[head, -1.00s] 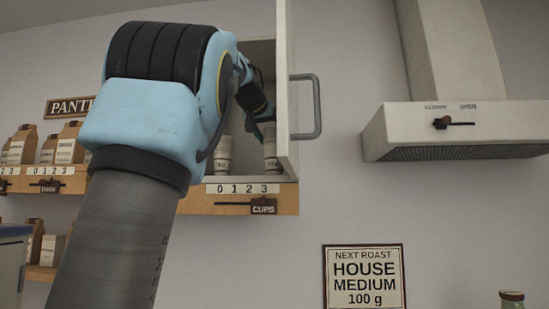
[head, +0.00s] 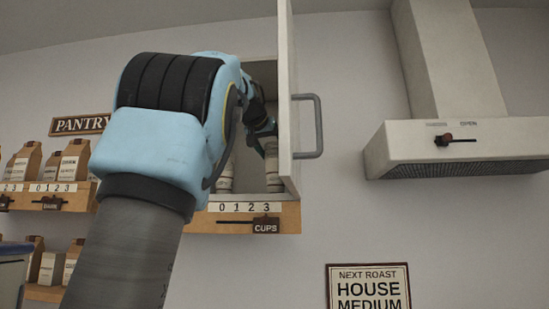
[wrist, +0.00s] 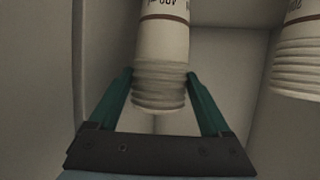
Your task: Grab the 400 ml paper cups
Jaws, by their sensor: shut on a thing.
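In the wrist view, a stack of white paper cups (wrist: 163,45) with a dark band and partly cut-off printing that seems to read 400 stands between the fingers of my gripper (wrist: 160,88). The green fingers are shut on its ribbed rims. A second cup stack (wrist: 299,60) stands apart to the right. In the head view, my gripper (head: 268,138) is inside the open cabinet (head: 262,205), partly hidden by my arm.
The cabinet door (head: 290,100) is open, with a grey handle (head: 318,127) on its right side. A CUPS slider (head: 265,225) sits under the cabinet. A range hood (head: 450,150) is at right, with clear wall between. Pantry shelves (head: 40,200) with bags are at left.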

